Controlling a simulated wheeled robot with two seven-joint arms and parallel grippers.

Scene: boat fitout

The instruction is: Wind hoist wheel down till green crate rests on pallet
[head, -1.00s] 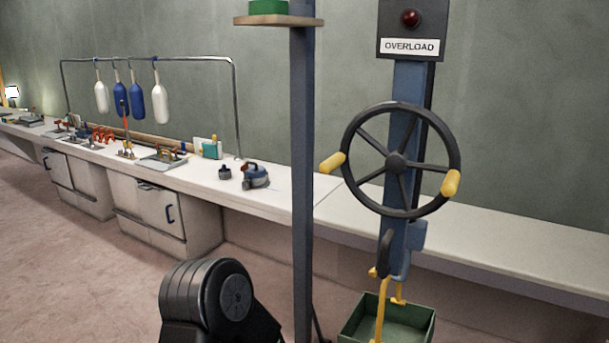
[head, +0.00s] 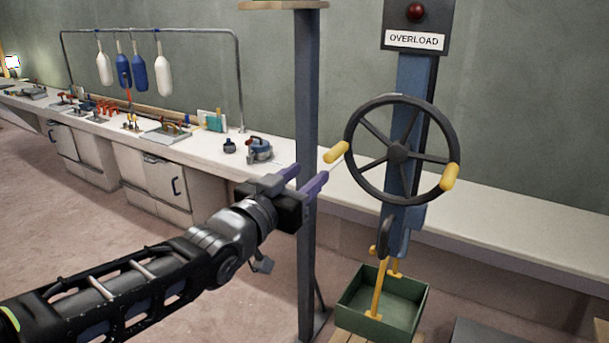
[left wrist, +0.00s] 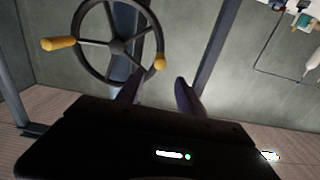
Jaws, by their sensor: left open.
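The black hoist wheel (head: 398,152) is on a blue post, with one yellow knob (head: 336,152) at its left rim and another (head: 449,177) at its lower right. The green crate (head: 385,322) hangs below by a yellow hook (head: 380,290). A strip of the wooden pallet (head: 349,338) shows beneath it; I cannot tell whether they touch. My left gripper (head: 308,177) is open and empty, left of the left knob and apart from it. The left wrist view shows the wheel (left wrist: 117,46) beyond my open fingers (left wrist: 157,90). My right gripper is not in view.
A grey-blue column (head: 307,240) stands just behind my left gripper. A long white bench (head: 490,235) runs along the wall, with tools and a blue kettle-like item (head: 259,150). An OVERLOAD box (head: 415,25) with a red lamp sits above the wheel.

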